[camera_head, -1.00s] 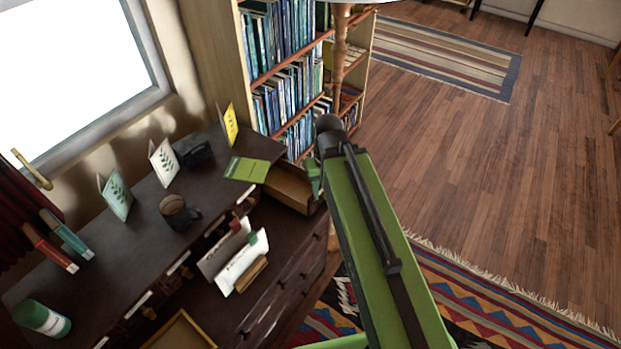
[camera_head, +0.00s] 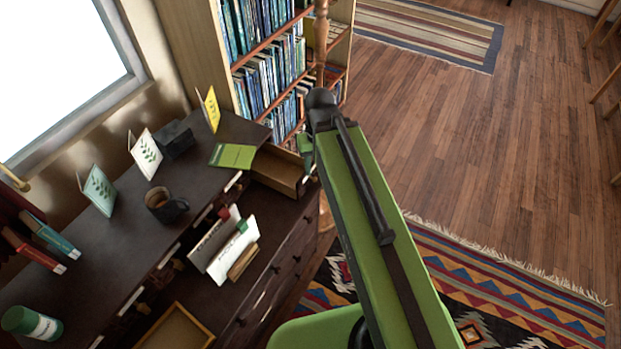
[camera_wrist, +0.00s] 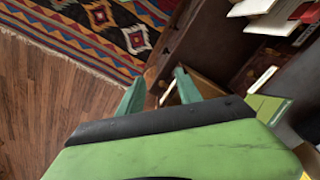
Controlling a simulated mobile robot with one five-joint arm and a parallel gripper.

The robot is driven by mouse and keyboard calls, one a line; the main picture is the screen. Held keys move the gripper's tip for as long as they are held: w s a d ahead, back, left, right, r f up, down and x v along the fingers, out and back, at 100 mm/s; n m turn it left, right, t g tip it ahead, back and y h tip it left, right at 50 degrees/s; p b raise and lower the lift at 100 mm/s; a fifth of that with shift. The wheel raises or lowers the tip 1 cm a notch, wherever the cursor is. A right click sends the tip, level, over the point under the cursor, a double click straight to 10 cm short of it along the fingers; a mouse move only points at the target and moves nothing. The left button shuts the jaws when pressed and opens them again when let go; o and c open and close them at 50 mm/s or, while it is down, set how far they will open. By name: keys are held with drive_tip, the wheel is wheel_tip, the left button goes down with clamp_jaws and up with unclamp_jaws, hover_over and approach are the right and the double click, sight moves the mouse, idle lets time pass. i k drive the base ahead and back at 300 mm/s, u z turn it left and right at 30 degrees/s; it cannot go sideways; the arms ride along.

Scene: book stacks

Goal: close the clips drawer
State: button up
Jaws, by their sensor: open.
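A small wooden drawer (camera_head: 276,174) stands pulled out from the right end of the dark desk's raised upper part, its open inside showing. I cannot read a label on it, so I cannot confirm that it is the clips drawer. In the wrist view its tan wood (camera_wrist: 208,86) shows beside and behind the right finger. In the head view my arm hides most of the gripper; a green part shows close to the drawer's outer end. I cannot tell whether they touch.
The desk top carries a dark mug (camera_head: 166,206), standing cards and a green booklet (camera_head: 232,156). Letters (camera_head: 222,244) stand in the desk's lower part. A bookshelf (camera_head: 265,75) rises just behind the drawer. Open floor (camera_head: 450,150) and a patterned rug (camera_head: 480,290) lie to the right.

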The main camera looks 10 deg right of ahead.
sight(282, 169)
drive_tip(key=z, duration=0.15)
drive_tip(key=k, duration=0.55)
drive_tip(key=u, duration=1.15)
drive_tip(key=i, duration=0.25)
drive_tip(key=u, duration=0.1)
